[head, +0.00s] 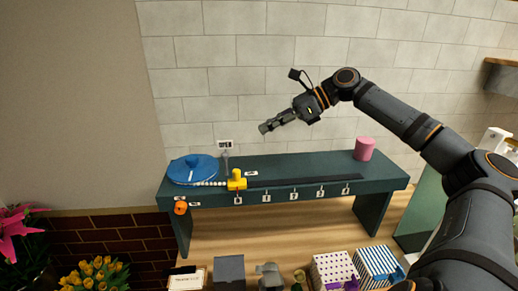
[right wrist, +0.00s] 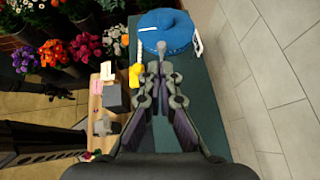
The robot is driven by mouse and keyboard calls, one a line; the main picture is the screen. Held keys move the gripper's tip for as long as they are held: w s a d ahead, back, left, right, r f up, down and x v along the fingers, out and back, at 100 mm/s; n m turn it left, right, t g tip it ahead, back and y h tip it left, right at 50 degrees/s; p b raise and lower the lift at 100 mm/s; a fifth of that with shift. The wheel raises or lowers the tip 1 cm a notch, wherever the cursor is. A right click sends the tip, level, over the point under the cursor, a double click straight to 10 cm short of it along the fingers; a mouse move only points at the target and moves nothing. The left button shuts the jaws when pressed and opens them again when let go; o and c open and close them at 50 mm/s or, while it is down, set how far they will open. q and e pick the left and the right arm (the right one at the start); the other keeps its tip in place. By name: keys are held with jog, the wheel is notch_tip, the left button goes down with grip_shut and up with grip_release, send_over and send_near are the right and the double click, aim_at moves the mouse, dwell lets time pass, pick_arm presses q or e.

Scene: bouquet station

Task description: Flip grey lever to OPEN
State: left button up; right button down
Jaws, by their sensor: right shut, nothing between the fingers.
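The grey lever (head: 226,162) stands roughly upright on the dark green bench (head: 290,162), between the blue round piece and the yellow block, below a small white sign (head: 225,143) whose text is too small to read. The lever's rounded grey end shows in the right wrist view (right wrist: 161,46), just beyond the fingertips. My right gripper (head: 266,127) is shut and empty, above the bench and to the right of the lever, apart from it in the head view. It also shows in the right wrist view (right wrist: 160,72). My left gripper is out of view.
A blue round piece (head: 193,168) lies at the bench's left end, with a white beaded strip running to a yellow block (head: 237,181). An orange knob (head: 180,207) is on the front left. A pink cylinder (head: 364,148) stands at the right end. Tiled wall (head: 200,88) behind.

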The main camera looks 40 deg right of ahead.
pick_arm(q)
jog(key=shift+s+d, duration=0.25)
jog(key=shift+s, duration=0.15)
pick_arm(e)
jog(key=v, duration=0.3)
jog(key=shift+a+r, duration=0.1)
jog(key=shift+r, duration=0.1)
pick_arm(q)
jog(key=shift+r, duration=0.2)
pick_arm(e)
jog(key=shift+s+r, duration=0.1)
jog(key=shift+s, duration=0.05)
